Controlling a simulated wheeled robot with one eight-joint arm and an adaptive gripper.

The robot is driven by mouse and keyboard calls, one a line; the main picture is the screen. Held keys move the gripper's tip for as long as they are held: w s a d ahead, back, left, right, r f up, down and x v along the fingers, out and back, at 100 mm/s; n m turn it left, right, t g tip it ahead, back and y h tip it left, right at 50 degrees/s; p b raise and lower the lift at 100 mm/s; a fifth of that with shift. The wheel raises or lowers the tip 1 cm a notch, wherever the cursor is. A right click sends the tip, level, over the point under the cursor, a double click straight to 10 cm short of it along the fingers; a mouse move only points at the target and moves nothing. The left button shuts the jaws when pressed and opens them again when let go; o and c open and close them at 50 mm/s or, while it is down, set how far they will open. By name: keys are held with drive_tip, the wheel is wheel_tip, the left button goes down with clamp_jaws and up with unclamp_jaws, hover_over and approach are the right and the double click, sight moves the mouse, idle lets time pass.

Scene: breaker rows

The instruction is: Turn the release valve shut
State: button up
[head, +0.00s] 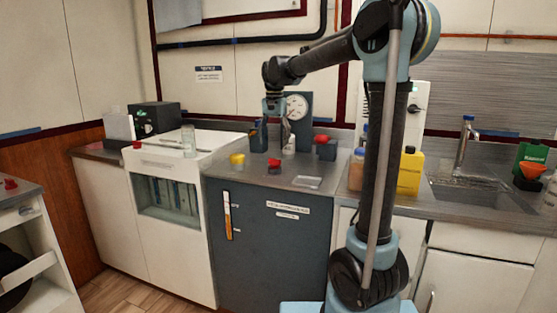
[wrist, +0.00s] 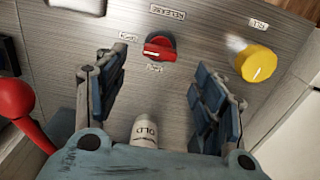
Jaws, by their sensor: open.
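A red turning knob (wrist: 159,46) on a dark round base sits on the brushed-metal top, with small labels around it that I cannot read surely. Its grip ridge lies roughly sideways in the wrist view. I take it as the release valve; it also shows in the head view (head: 274,163). My gripper (wrist: 164,85) is open and empty, its fingers apart, with the knob beyond the gap between them and not touched. In the head view my gripper (head: 282,122) hangs above the worktop, behind the knob.
A yellow knob (wrist: 256,63) stands beside the red one. A pale cylinder marked "OLD" (wrist: 144,130) stands close under my gripper. A red-topped lever (wrist: 15,100) is at the left. A gauge (head: 297,107) stands behind, and a shallow tray (head: 307,182) lies to the right.

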sight(275, 163)
wheel_tip(275, 163, down, 8)
drive_tip(key=shift+r, duration=0.1)
idle(0.4)
